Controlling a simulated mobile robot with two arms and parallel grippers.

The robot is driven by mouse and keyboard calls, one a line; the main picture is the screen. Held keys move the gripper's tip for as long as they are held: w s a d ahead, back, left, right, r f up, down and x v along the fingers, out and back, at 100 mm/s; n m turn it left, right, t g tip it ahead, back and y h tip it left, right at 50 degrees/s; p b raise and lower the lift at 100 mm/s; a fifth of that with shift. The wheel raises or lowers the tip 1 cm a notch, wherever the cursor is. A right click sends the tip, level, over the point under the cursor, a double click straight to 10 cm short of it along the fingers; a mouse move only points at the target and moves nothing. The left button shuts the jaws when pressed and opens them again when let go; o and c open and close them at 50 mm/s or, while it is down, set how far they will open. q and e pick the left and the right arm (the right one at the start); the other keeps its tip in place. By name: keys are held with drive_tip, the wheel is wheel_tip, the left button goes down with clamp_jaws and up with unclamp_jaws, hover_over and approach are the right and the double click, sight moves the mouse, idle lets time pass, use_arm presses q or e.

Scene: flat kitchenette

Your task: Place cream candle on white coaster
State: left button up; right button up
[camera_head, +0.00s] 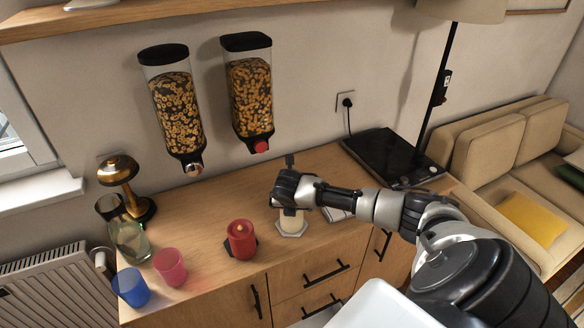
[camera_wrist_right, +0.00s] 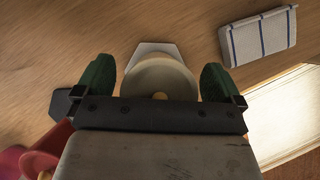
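The cream candle (camera_head: 291,222) stands upright on the sideboard top, on or right over the white hexagonal coaster (camera_head: 292,234). In the right wrist view the candle (camera_wrist_right: 160,78) covers most of the coaster, whose pale edge (camera_wrist_right: 154,46) shows beyond it. My right gripper (camera_head: 291,204) is directly above and around the candle. Its two green fingers (camera_wrist_right: 158,85) stand on either side of the candle, spread apart with narrow gaps. The candle's upper part is hidden by the gripper in the head view. My left gripper is not in view.
Pink (camera_head: 170,266) and blue (camera_head: 131,287) cups, a glass vase (camera_head: 130,240) and a brass lamp (camera_head: 120,172) are farther left. A striped cloth (camera_wrist_right: 258,35) lies right. Two cereal dispensers (camera_head: 250,90) hang above.

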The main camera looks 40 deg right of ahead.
drive_tip(key=v, duration=1.2)
drive_tip(key=shift+b, duration=0.4)
drive_tip(key=shift+d+r, duration=0.1)
